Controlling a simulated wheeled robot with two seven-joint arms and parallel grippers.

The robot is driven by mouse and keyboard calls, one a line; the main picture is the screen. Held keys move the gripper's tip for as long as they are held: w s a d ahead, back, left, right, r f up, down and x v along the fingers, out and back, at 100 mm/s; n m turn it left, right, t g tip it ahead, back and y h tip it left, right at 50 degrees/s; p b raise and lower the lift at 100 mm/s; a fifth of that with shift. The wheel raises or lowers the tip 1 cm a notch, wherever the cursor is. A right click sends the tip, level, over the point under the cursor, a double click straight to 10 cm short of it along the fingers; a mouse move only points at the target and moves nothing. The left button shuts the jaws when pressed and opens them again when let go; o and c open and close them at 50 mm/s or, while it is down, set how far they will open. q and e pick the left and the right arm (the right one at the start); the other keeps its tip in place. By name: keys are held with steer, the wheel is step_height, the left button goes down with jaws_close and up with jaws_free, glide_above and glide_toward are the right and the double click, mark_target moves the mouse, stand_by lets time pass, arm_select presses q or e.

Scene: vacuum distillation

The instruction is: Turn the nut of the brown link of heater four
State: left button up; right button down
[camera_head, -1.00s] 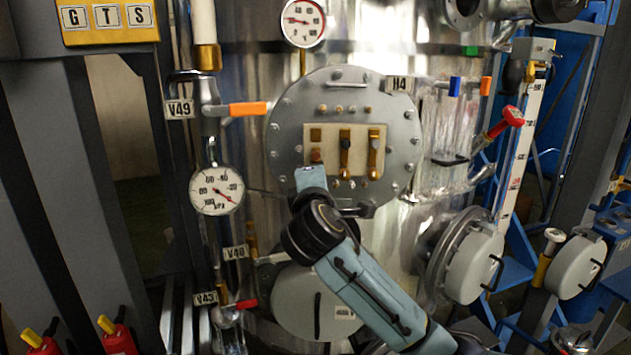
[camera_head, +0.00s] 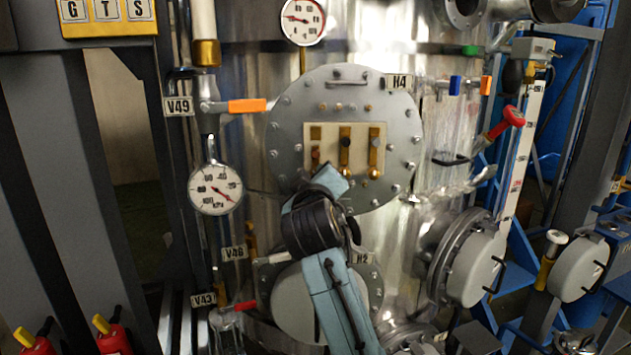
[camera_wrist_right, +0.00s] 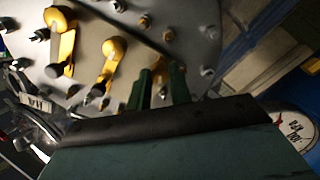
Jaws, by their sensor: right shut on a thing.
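Heater four is the round grey bolted plate (camera_head: 290,110) with the H4 tag (camera_head: 399,82), in the middle of the head view. Its pale panel carries a brown link (camera_head: 316,155) at the left and two brass links (camera_head: 345,150) to its right. My right gripper (camera_wrist_right: 163,75) is at the lower end of the brown link, with its green fingers shut on the nut there; the fingers and gripper body mostly hide the nut. The brass links (camera_wrist_right: 62,42) show left of the fingers in the wrist view. My left gripper is not in view.
A pressure gauge (camera_head: 215,188) and the orange-handled valve V49 (camera_head: 247,106) stand to the left. The H2 plate (camera_head: 374,285) is below, behind my right arm. A grey flanged cover (camera_head: 470,265) juts out at the right. Bolts ring the H4 plate.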

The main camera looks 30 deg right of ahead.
steer(key=m, duration=0.4)
steer(key=shift+f+m+b, duration=0.1)
steer(key=shift+m+b, duration=0.3)
stand_by(0.4)
steer(key=c, duration=1.3)
jaws_free()
steer(key=shift+o, duration=0.2)
steer(key=p+v, duration=0.1)
steer(key=v, duration=1.2)
steer(key=shift+s, duration=0.2)
steer(key=shift+a, duration=0.1)
